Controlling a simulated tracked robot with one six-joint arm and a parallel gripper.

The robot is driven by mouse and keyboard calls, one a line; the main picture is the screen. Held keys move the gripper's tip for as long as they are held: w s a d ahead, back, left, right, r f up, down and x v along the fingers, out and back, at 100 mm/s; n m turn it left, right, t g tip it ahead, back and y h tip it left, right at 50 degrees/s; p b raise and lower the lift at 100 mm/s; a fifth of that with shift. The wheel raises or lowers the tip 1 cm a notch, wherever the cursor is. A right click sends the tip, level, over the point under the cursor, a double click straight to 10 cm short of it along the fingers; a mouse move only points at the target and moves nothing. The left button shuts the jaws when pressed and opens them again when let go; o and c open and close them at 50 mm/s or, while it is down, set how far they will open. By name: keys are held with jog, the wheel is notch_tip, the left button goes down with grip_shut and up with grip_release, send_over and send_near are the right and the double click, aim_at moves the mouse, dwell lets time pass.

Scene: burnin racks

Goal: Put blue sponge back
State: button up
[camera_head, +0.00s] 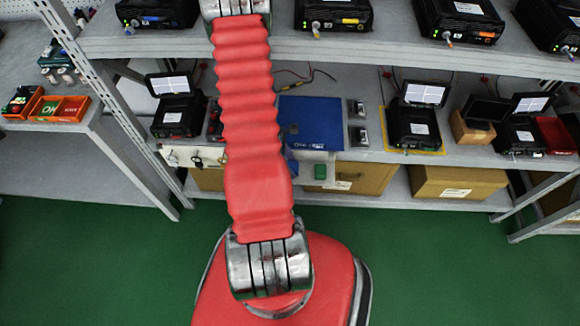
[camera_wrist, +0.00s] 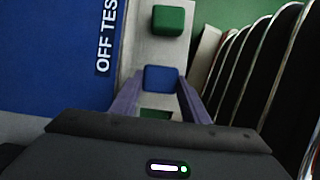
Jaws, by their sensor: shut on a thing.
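In the wrist view my gripper (camera_wrist: 160,80) has its two purple fingers shut on the blue sponge (camera_wrist: 161,78), a small rounded block. The sponge is over a narrow light grey strip (camera_wrist: 147,48); I cannot tell whether it touches it. A green sponge-like block (camera_wrist: 168,20) sits on the strip farther up the picture. Another green patch (camera_wrist: 155,113) shows below the blue sponge, between the fingers.
A blue surface marked "OFF TES" (camera_wrist: 60,50) lies left of the strip; a blue panel (camera_head: 312,122) shows on the shelf. Dark panels with pale rims (camera_wrist: 265,70) stand close on the right. Black devices (camera_head: 412,125) and cardboard boxes (camera_head: 455,182) fill the rack. The green floor is clear.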

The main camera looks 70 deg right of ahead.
jog(key=shift+f, duration=0.7)
jog(key=o, duration=0.7)
jog(key=shift+r, duration=0.1)
jog(key=shift+v, duration=5.95)
jog(key=shift+w, duration=0.1)
